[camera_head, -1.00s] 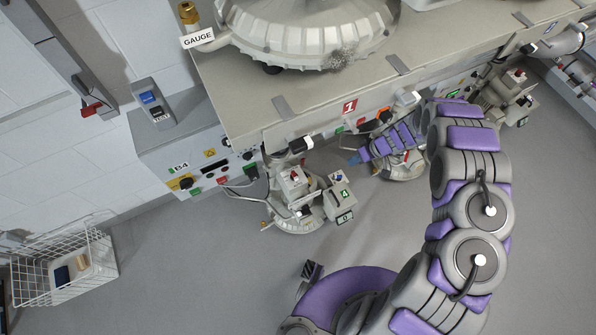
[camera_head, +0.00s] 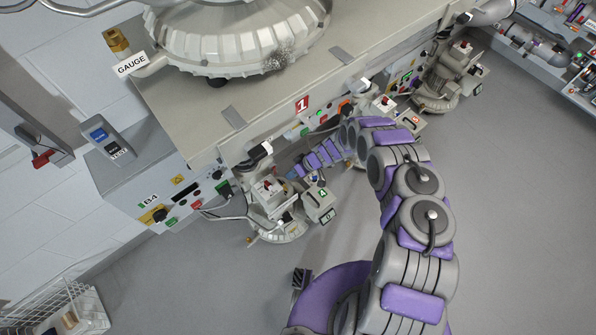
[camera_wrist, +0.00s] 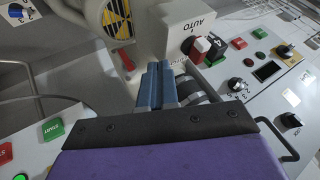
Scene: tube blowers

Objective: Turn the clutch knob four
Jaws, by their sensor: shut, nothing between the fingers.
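A grey blower unit (camera_head: 275,216) stands below the workbench, with a small box marked 4 (camera_head: 321,191) and a red-topped knob (camera_head: 267,185). In the wrist view a red, black and white knob (camera_wrist: 203,50) sits beside the word AUTO on a pale housing. I cannot read a clutch label on it. My gripper (camera_wrist: 158,68) is shut and empty, its blue fingers just left of and below this knob, apart from it in the picture.
A control panel (camera_wrist: 275,70) with a dark knob (camera_wrist: 236,84), a small display and buttons lies right of my gripper. A black-and-yellow round part (camera_wrist: 117,20) and a red lever (camera_wrist: 127,60) are to its left. The bench (camera_head: 180,105) overhangs. Open floor (camera_head: 510,220) lies right.

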